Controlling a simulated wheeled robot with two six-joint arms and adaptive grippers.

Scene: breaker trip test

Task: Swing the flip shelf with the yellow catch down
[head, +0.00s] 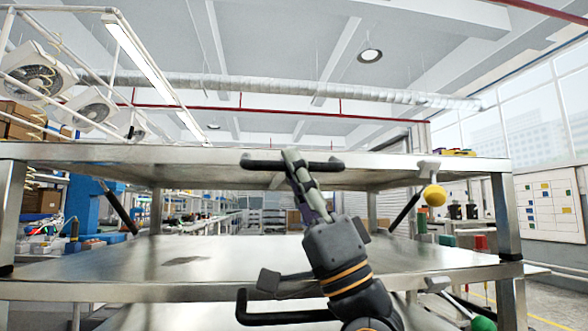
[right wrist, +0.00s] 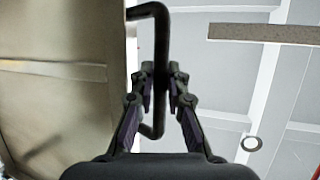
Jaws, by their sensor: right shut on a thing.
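The upper flip shelf (head: 200,153) is a steel panel, roughly level, near the top of the rack. Its yellow catch (head: 434,195) is a ball knob hanging under a pale bracket at the right front. A black bar handle (head: 262,162) runs along the shelf's front edge; it also shows in the right wrist view (right wrist: 160,30). My right gripper (head: 292,160) reaches up from below and is shut on this handle. In the right wrist view the fingers (right wrist: 160,88) close around the bar, with the shelf panel at left. My left gripper is out of view.
A lower steel shelf (head: 120,268) has its own black handle (head: 241,308) and a green knob (head: 484,323) at the right. Dark struts (head: 405,208) stand under the upper shelf at both sides. Small coloured items (head: 455,152) lie at the upper shelf's right end. Space between shelves looks mostly clear.

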